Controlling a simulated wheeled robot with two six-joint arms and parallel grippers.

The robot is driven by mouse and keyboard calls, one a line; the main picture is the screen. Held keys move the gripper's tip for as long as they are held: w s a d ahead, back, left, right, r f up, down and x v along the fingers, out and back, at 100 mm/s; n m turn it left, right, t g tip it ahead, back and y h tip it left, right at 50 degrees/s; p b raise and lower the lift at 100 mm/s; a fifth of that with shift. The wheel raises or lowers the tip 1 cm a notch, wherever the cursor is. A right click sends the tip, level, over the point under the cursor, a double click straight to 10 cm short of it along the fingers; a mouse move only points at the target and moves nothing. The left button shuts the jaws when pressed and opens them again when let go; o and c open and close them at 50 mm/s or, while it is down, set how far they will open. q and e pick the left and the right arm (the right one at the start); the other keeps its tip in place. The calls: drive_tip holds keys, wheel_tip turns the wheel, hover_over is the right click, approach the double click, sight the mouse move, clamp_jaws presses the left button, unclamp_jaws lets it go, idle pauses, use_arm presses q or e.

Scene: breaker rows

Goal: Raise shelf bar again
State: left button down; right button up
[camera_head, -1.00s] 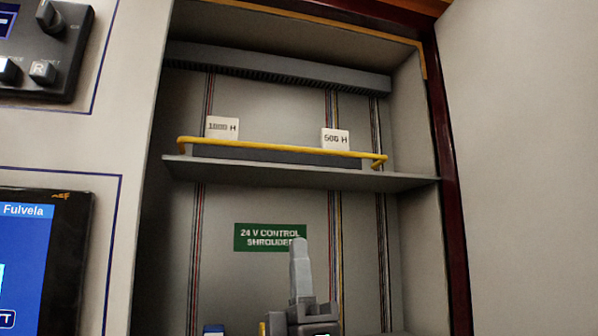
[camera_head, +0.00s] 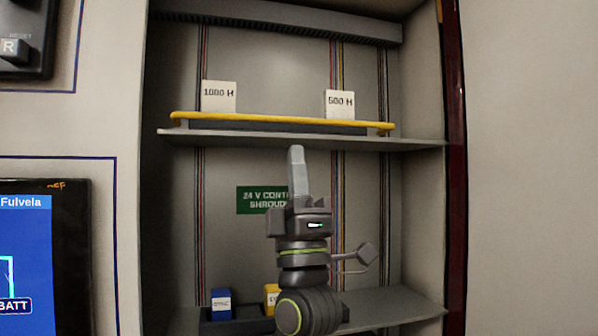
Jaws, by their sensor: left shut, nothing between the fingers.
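The yellow shelf bar (camera_head: 285,120) runs along the front of the upper shelf (camera_head: 300,139) inside the cabinet. It spans most of the shelf's width, with bent ends at left and right. Behind it stand two white blocks, one marked 1000 H (camera_head: 218,97) and one marked 500 H (camera_head: 339,104). My left gripper (camera_head: 297,170) is shut and empty, pointing up below the middle of the shelf. In the picture its tip is just under the shelf edge, apart from the bar. My right gripper is not in view.
A green sign (camera_head: 256,200) on the back wall is partly hidden by my gripper. A lower shelf (camera_head: 395,308) holds a blue block (camera_head: 221,304) and a yellow block (camera_head: 271,297) in a dark tray (camera_head: 235,327). A screen (camera_head: 40,255) is at left.

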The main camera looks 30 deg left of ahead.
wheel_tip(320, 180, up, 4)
drive_tip(key=p, duration=0.2)
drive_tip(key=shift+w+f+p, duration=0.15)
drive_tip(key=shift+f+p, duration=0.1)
drive_tip(key=shift+p, duration=0.05)
